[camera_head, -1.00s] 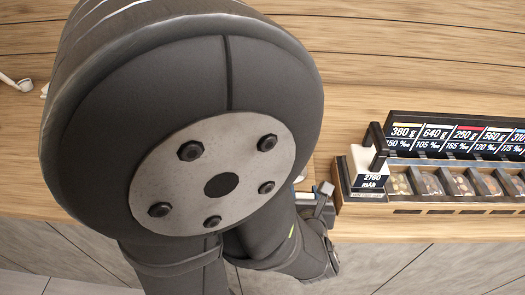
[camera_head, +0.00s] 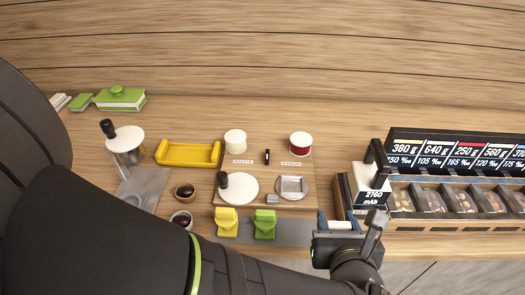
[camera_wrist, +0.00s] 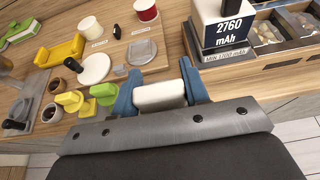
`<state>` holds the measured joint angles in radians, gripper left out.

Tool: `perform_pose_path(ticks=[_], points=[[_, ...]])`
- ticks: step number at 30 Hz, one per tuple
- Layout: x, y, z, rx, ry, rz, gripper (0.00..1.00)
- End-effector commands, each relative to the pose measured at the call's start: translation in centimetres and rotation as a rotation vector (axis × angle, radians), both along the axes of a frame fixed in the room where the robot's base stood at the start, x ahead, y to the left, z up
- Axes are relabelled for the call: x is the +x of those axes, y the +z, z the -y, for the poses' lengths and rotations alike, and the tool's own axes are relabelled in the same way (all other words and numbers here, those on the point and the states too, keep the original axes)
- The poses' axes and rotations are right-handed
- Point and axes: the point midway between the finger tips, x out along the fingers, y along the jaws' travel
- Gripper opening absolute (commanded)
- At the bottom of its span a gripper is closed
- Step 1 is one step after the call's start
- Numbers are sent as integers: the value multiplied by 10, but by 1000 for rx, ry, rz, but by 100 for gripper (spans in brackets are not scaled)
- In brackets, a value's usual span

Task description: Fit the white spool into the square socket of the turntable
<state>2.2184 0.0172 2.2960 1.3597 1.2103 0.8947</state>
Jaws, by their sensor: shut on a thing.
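My gripper (camera_head: 340,229) is shut on a white piece with rounded edges, held between its blue fingers at the front edge of the table. In the wrist view the white piece (camera_wrist: 160,96) sits between the fingertips; I cannot tell whether it is a spool. A grey disc with a square recess (camera_head: 292,186), which looks like the turntable, lies on the wooden board, up and left of my gripper. The recess looks empty. A cream-white cylinder like a spool (camera_head: 235,141) stands at the back of the board, left of a similar red one (camera_head: 300,144).
A white disc with a black knob (camera_head: 238,188) lies left of the turntable. Yellow (camera_head: 227,221) and green (camera_head: 264,224) pieces stand in front of the board. A white 2760 mAh block (camera_head: 369,187) and a compartment box (camera_head: 440,212) are on the right.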

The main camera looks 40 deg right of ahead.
Motion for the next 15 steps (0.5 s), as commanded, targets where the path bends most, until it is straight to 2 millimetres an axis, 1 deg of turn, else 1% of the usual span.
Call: perform_pose_path(ticks=[1, 3, 8, 11, 15], points=[[-6, 3, -1, -3, -4, -3, 5], [-11, 7, -3, -3, -2, 0, 5], [-18, 12, -4, -1, 0, 0, 5], [-15, 13, 0, 0, 4, 0, 5], [-2, 15, 16, 0, 9, 0, 5]])
